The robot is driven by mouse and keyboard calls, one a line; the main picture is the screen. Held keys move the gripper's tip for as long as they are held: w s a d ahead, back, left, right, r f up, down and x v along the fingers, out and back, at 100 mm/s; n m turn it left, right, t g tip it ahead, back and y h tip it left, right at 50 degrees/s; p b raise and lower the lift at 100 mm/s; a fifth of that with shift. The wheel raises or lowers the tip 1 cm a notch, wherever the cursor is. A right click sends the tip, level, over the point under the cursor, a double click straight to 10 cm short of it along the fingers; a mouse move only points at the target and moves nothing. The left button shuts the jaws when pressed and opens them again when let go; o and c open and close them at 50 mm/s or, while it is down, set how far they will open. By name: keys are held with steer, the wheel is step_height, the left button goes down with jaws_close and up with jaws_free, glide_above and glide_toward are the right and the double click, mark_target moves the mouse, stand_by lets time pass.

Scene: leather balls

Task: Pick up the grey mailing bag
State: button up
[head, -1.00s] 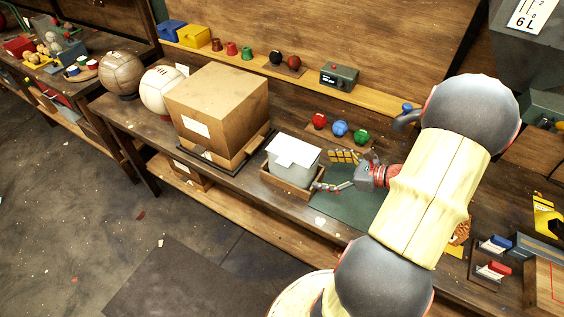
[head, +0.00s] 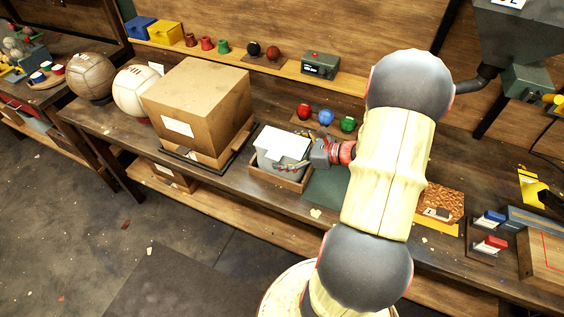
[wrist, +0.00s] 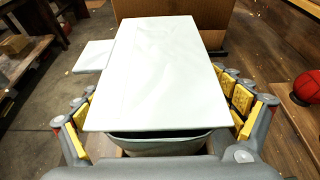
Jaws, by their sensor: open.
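The grey mailing bag (head: 284,141) appears as a grey body with a pale, flat top, standing in a shallow wooden tray (head: 265,175) on the bench. In the wrist view its pale top (wrist: 155,75) fills the middle, with a darker grey rim (wrist: 165,143) below the near edge. My gripper (head: 298,160) is at the bag's right end. Its yellow-padded fingers are open, one on each side of the bag, as the wrist view (wrist: 157,100) shows. I cannot tell whether they touch it. The far finger is mostly hidden in the head view.
A large cardboard box (head: 200,100) stands close left of the tray. Red, blue and green balls (head: 325,117) sit behind the bag. A green mat (head: 325,187) lies right of the tray. A white ball (head: 133,90) and a brown ball (head: 90,76) are farther left.

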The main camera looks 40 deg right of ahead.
steer(key=shift+w, duration=0.2)
steer(key=shift+c, duration=0.9)
steer(key=shift+s, duration=0.1)
steer(key=c, duration=1.3)
